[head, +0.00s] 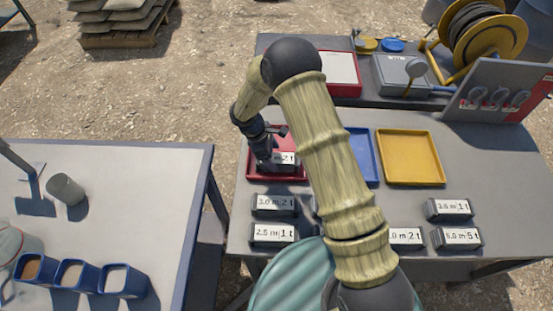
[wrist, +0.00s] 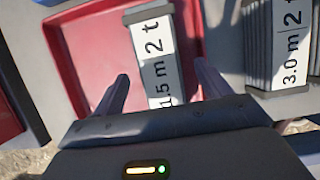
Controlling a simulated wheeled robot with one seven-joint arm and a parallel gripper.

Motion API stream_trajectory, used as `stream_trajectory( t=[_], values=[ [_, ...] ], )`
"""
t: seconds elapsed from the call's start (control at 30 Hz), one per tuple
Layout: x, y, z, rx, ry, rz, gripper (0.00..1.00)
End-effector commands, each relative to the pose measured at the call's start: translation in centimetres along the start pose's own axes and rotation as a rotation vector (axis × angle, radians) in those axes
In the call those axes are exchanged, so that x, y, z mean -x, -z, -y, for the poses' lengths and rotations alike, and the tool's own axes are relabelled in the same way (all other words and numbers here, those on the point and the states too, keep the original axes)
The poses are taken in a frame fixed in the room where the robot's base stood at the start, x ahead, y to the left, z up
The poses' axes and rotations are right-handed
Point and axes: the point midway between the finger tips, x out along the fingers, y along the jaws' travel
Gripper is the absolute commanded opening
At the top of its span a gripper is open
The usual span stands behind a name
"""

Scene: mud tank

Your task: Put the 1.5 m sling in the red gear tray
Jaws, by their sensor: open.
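The 1.5 m sling is a dark bundle with a white label reading "1.5 m 2 t" (wrist: 155,55). In the wrist view it lies over the floor of the red gear tray (wrist: 85,50), near that tray's right side. The sling (head: 286,158) also shows in the head view, within the red tray (head: 252,172), partly hidden by my gripper. My gripper (head: 270,152) is low over the tray. In the wrist view my gripper (wrist: 162,82) is open, with one finger on each side of the sling and a gap visible at the left finger.
A 3.0 m 2 t sling (head: 275,204) lies just in front of the red tray, with a 2.5 m 1 t sling (head: 272,234) nearer. A blue tray (head: 369,155) and a yellow tray (head: 410,157) stand to the right. More slings (head: 448,209) lie at the right front.

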Motion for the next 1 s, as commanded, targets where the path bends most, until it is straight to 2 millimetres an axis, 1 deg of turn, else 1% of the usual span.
stream_trajectory(
  t=[0.03,0.3,0.43,0.6,1.0],
  values=[
    [1.0,0.1,-0.1,-0.002,-0.004,-0.002,0.76],
    [6.2,-0.1,-0.2,-0.004,-0.003,-0.002,0.76],
    [8.0,0.0,-0.1,-0.001,-0.002,-0.001,0.76],
    [8.8,0.1,0.0,0.002,0.000,0.001,0.76],
    [8.8,0.0,0.0,0.001,0.000,0.001,0.76]
  ],
)
